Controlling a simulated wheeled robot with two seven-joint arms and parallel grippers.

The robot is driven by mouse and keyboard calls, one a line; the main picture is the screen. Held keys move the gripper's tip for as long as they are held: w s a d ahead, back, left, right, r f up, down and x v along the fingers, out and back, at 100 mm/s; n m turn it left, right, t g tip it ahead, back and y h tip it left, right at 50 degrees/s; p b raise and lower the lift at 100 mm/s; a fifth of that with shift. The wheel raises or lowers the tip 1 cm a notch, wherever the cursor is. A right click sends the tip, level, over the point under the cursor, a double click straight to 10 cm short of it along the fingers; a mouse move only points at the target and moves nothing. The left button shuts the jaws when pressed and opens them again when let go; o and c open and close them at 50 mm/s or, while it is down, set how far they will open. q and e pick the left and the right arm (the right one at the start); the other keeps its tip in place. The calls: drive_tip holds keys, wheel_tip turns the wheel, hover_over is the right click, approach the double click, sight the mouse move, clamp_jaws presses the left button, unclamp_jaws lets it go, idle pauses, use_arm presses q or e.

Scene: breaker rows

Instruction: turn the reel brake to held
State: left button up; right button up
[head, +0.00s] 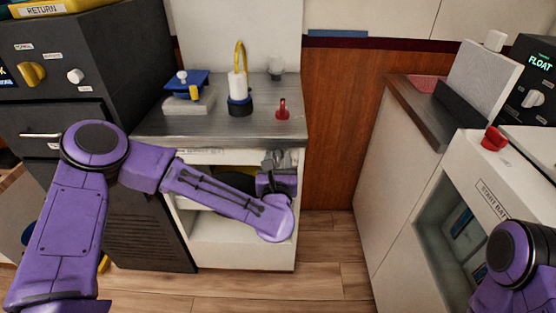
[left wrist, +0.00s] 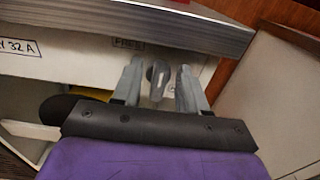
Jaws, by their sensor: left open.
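The reel brake, a grey rounded knob (left wrist: 158,75), is on the white front panel under the counter edge in the left wrist view. A label reading FREE (left wrist: 128,44) is above it, to the left. My left gripper (left wrist: 160,82) is open, with one finger on each side of the knob. I cannot tell whether the fingers touch it. In the head view my left gripper (head: 282,158) is at the right end of that panel, and its fingers and wrist hide most of the knob. Only my right arm shows at the lower right; its gripper is out of view.
The metal counter (head: 250,126) overhangs just above the left gripper. A red lever (head: 282,109), a white bottle-like part with a yellow loop (head: 238,85) and a blue-topped device (head: 187,85) stand on it. A dark round reel (left wrist: 62,106) is in the opening below.

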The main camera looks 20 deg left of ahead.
use_arm(q)
drive_tip(key=c, duration=0.7)
drive_tip(key=shift+c, duration=0.2)
drive_tip(key=shift+m, duration=0.3)
drive_tip(key=m, duration=0.3)
drive_tip(key=shift+d+m, duration=0.25)
drive_tip(key=shift+m, duration=0.15)
drive_tip(key=m, duration=0.3)
drive_tip(key=m+p, duration=0.1)
drive_tip(key=m, duration=0.5)
drive_tip(key=shift+w+d+f, duration=0.1)
drive_tip(key=shift+d+f, duration=0.2)
drive_tip(key=shift+f+m+p, duration=0.15)
drive_tip(key=shift+m+p, duration=0.2)
drive_tip(key=shift+m, duration=0.8)
drive_tip(key=shift+f+m+p, duration=0.15)
drive_tip(key=shift+m+p, duration=0.15)
drive_tip(key=shift+m, duration=0.85)
